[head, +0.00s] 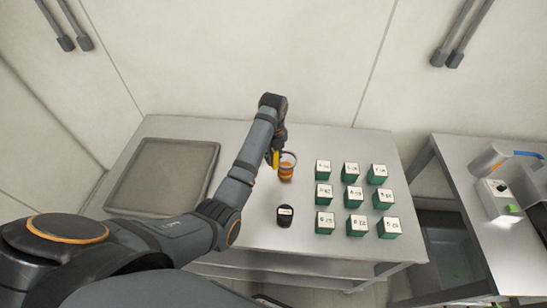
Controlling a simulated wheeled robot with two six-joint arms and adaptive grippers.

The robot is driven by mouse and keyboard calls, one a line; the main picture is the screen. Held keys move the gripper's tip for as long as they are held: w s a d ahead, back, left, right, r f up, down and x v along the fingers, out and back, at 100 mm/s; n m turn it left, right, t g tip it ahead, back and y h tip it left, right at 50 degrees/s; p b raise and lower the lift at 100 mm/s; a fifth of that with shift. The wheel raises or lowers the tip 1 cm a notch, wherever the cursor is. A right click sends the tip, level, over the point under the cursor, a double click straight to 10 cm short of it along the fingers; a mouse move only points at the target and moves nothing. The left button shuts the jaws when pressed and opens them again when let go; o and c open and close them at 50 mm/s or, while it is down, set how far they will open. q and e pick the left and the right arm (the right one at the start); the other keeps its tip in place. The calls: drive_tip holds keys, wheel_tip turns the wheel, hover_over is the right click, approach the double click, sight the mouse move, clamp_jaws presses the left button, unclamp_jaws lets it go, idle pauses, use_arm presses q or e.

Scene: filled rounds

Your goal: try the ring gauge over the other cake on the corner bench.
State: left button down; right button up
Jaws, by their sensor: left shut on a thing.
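My left gripper (275,161) reaches down over the middle of the corner bench (240,225). It is shut on a small yellow piece, which seems to be the handle of the ring gauge (290,156). The gauge's pale grey ring shows at the top of an orange round cake (286,172) standing upright on the bench. I cannot tell whether the ring is around the cake or just above it. The gripper partly hides the cake's left side. My right gripper is not in view.
Several green blocks with white labelled tops (351,196) stand in rows to the right. A black round item with a white label (285,217) stands in front. A grey tray (163,176) lies at left. Another bench (477,222) with equipment stands at right, past a gap.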

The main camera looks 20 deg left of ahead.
use_arm(q)
drive_tip(key=shift+f+b, duration=1.15)
drive_tip(key=shift+f, duration=0.05)
drive_tip(key=shift+r, duration=0.15)
drive_tip(key=shift+p, duration=0.3)
drive_tip(key=shift+p, duration=0.5)
drive_tip(key=shift+f+b, duration=0.45)
drive_tip(key=shift+f, duration=1.8)
drive_tip(key=c, duration=0.7)
unclamp_jaws()
